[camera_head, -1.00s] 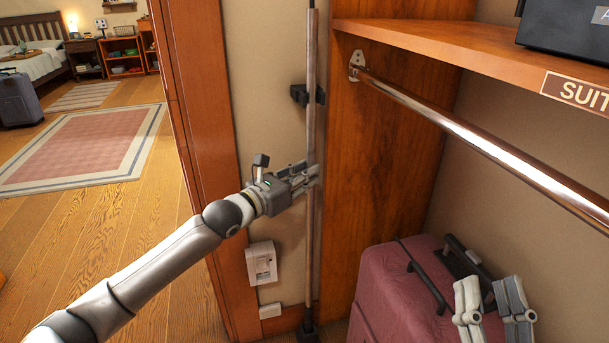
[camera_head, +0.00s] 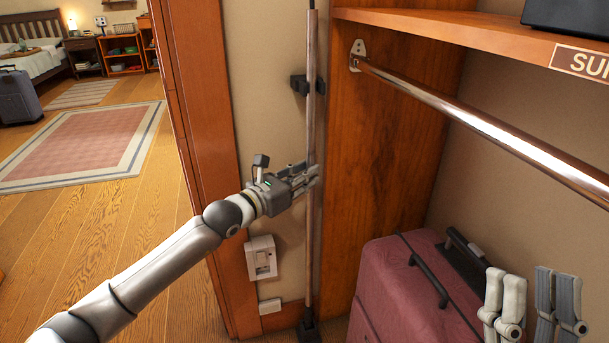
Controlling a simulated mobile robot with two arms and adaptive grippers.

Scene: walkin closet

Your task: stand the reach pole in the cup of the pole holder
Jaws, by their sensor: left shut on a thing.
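The reach pole (camera_head: 311,115) is a long, thin wooden-brown rod standing close to upright against the beige wall strip. My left gripper (camera_head: 312,175) is shut on it near the middle of its visible length. The pole's top runs out of the picture. A black clip of the pole holder (camera_head: 300,86) is on the wall beside the pole. The holder's black cup (camera_head: 309,327) is at the floor, and the pole's lower end meets it; I cannot tell how deep it sits. My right gripper (camera_head: 531,300) is at the lower right in front of the suitcase, apparently open and empty.
A maroon suitcase (camera_head: 400,285) stands under the chrome hanging rail (camera_head: 480,125). A wooden shelf (camera_head: 450,28) is above the rail. A wooden panel (camera_head: 385,150) is just right of the pole. A white wall box (camera_head: 261,258) is left of it. Open floor lies at left.

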